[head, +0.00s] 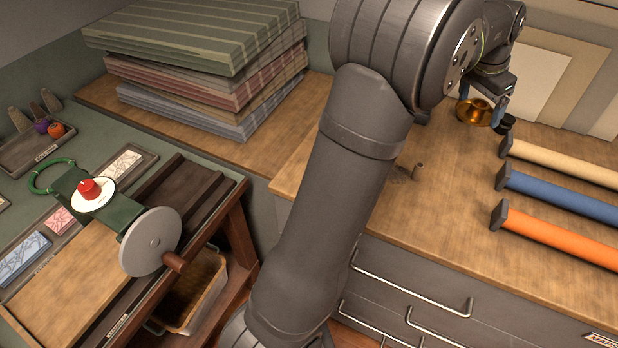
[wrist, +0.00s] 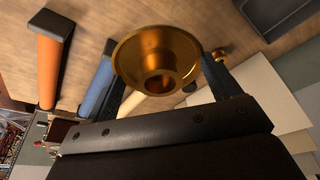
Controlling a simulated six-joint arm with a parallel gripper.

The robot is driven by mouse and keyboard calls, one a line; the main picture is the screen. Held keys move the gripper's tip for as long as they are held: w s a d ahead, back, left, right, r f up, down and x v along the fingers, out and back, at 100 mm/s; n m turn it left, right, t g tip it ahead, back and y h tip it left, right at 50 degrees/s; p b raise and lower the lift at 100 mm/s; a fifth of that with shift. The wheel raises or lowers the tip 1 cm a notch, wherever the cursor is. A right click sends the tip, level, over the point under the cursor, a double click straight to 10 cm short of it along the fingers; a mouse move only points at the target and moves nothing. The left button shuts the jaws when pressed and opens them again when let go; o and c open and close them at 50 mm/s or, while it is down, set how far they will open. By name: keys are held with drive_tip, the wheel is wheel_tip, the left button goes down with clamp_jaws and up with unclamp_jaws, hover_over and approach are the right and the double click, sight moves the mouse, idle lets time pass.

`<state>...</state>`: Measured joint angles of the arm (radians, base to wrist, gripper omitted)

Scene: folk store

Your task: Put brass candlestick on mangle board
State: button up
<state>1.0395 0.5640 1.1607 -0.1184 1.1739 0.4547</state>
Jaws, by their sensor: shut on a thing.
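The brass candlestick (head: 474,112) is a gold-coloured piece with a wide round dish and a central socket. In the wrist view the candlestick (wrist: 158,55) sits between the dark fingers, its open socket facing the camera. My gripper (head: 497,108) is shut on it over the back right of the wooden counter; I cannot tell whether its base touches the counter. The gripper (wrist: 165,88) also shows in the wrist view. I cannot identify the mangle board for certain; a plain wooden board (head: 75,290) lies on the left bench, beside dark grooved timber (head: 172,200).
Cream, blue and orange rolls (head: 560,240) with dark end blocks lie right on the counter (head: 440,210). Folded striped textiles (head: 200,60) are stacked at the back left. A green device with a grey crank disc (head: 150,242) stands on the left bench. My arm hides the middle.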

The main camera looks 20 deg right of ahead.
drive_tip(key=w+a+n+t, duration=0.1)
drive_tip(key=w+a+n, duration=0.4)
drive_tip(key=w+a, duration=1.75)
drive_tip(key=w+a+n+t+y, duration=0.1)
drive_tip(key=w+a+n, duration=0.15)
drive_tip(key=a, duration=1.45)
drive_tip(key=w+a+n, duration=0.1)
drive_tip(key=a+n, duration=0.2)
drive_tip(key=a, duration=1.5)
drive_tip(key=s+a+n+y, duration=0.15)
drive_tip(key=s+a, duration=0.25)
drive_tip(key=a, duration=1)
drive_tip(key=n+y, duration=0.1)
drive_tip(key=n, duration=0.7)
hover_over(71, 280)
drive_tip(key=s, duration=0.1)
drive_tip(key=shift+t, duration=0.3)
wheel_tip(71, 280, down, 14)
drive_tip(key=shift+d+f, duration=0.15)
drive_tip(key=shift+f, duration=2.25)
drive_tip(key=shift+f+m, duration=0.15)
drive_tip(key=shift+m, duration=0.15)
